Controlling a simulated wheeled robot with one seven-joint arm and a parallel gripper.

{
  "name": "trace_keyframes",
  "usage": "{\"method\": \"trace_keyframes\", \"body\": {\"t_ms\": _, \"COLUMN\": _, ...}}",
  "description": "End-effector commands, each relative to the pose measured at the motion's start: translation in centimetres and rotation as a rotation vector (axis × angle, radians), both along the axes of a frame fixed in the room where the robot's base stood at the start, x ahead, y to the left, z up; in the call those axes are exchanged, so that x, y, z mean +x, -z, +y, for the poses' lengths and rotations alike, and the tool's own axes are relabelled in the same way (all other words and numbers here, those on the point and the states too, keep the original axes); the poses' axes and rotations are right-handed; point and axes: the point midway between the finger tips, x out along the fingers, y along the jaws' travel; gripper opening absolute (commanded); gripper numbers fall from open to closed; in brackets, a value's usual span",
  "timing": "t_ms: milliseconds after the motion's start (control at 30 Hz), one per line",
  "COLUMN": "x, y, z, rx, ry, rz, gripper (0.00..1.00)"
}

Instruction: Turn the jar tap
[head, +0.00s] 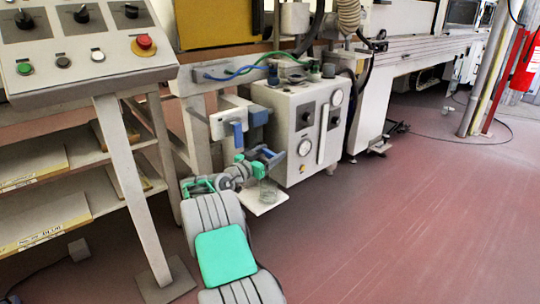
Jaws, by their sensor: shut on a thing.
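My gripper (268,157), with dark and blue parts at the end of my grey and green arm, is low in front of the white control cabinet. It is shut on the jar tap, which is small and mostly hidden by the fingers. A clear jar (268,192) stands just below my gripper on a small white shelf (266,204). The tap's exact angle cannot be told.
The white cabinet (297,130) with gauges stands just behind my gripper. A blue lever (237,134) hangs from a bracket to the left. A control console (85,55) and shelves (50,212) stand at left. The red floor (420,220) at right is mostly clear.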

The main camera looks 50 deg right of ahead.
Motion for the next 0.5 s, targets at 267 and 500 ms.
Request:
{"method": "trace_keyframes", "body": {"t_ms": 267, "x": 0.16, "y": 0.55, "z": 0.41, "rx": 0.006, "ry": 0.032, "rz": 0.007, "gripper": 0.26}}
{"method": "trace_keyframes", "body": {"t_ms": 500, "x": 0.11, "y": 0.68, "z": 0.37, "rx": 0.008, "ry": 0.033, "rz": 0.008, "gripper": 0.26}}
